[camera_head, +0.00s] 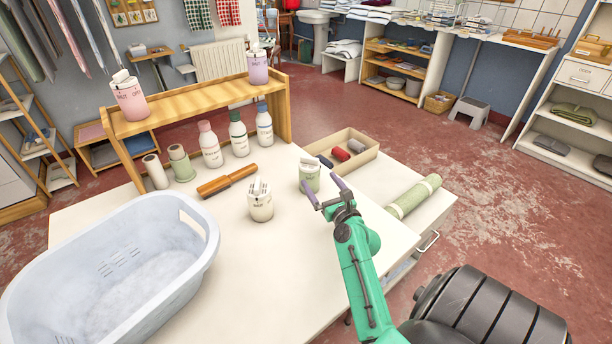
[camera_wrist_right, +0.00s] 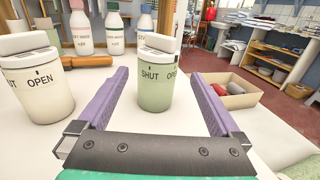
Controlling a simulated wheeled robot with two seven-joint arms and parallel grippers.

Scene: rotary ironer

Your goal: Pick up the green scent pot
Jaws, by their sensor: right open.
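The green scent pot (camera_head: 310,180) stands upright on the white table, with a pale grey top piece. In the right wrist view the green scent pot (camera_wrist_right: 157,85) shows the words SHUT and OPEN on its side. My right gripper (camera_head: 324,191) is open, its purple fingers pointing toward the pot. In the right wrist view the pot stands beyond and between the fingertips of the right gripper (camera_wrist_right: 162,85); contact cannot be told. My left gripper is not in view.
A tray (camera_head: 352,155) of rolls is behind. A wooden roller (camera_head: 227,181), bottles, a shelf (camera_head: 190,103) and a laundry tub (camera_head: 120,265) fill the left. A green roll (camera_head: 413,196) lies at right.

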